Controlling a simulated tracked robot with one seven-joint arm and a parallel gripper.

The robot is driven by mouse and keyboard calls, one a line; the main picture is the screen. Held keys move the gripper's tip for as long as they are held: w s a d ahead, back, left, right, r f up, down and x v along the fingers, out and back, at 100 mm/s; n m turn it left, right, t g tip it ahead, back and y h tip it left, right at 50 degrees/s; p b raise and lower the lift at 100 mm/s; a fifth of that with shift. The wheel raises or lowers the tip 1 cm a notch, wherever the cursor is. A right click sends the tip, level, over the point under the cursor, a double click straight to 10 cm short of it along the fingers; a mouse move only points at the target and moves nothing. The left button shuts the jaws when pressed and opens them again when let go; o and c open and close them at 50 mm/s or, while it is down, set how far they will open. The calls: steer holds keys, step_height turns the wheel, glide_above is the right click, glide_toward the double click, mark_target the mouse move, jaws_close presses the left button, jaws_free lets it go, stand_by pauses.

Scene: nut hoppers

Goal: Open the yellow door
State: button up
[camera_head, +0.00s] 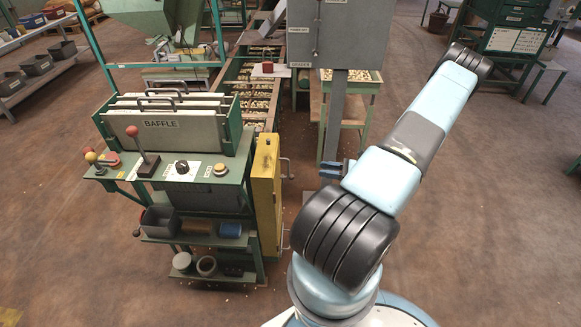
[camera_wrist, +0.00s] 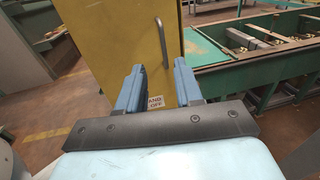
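The yellow door (camera_head: 266,195) is on the right end of the green control bench, seen nearly edge-on in the head view. It looks shut, though the head view's angle makes this hard to judge. In the wrist view, the yellow door (camera_wrist: 120,45) fills the upper middle. An upright metal handle (camera_wrist: 162,45) stands on its right part. My gripper (camera_head: 332,169) is to the right of the door in the head view, partly hidden by my arm. In the wrist view, my gripper (camera_wrist: 158,82) has its blue fingers apart, with nothing between them. The handle is ahead of the fingers, apparently not touched.
The green bench (camera_head: 190,185) carries levers and knobs, with a baffle rack (camera_head: 170,125) above. A grey cabinet on a post (camera_head: 336,115) stands behind my gripper. A long conveyor of nuts (camera_head: 250,85) runs behind. The brown floor at left and right is open.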

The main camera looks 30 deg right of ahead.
steer(key=x, duration=1.3)
steer(key=shift+w+f+m+t, duration=0.3)
steer(key=shift+f, duration=0.1)
jaws_close()
steer(key=shift+w+d+r, duration=0.1)
steer(key=shift+d, duration=0.1)
stand_by(0.8)
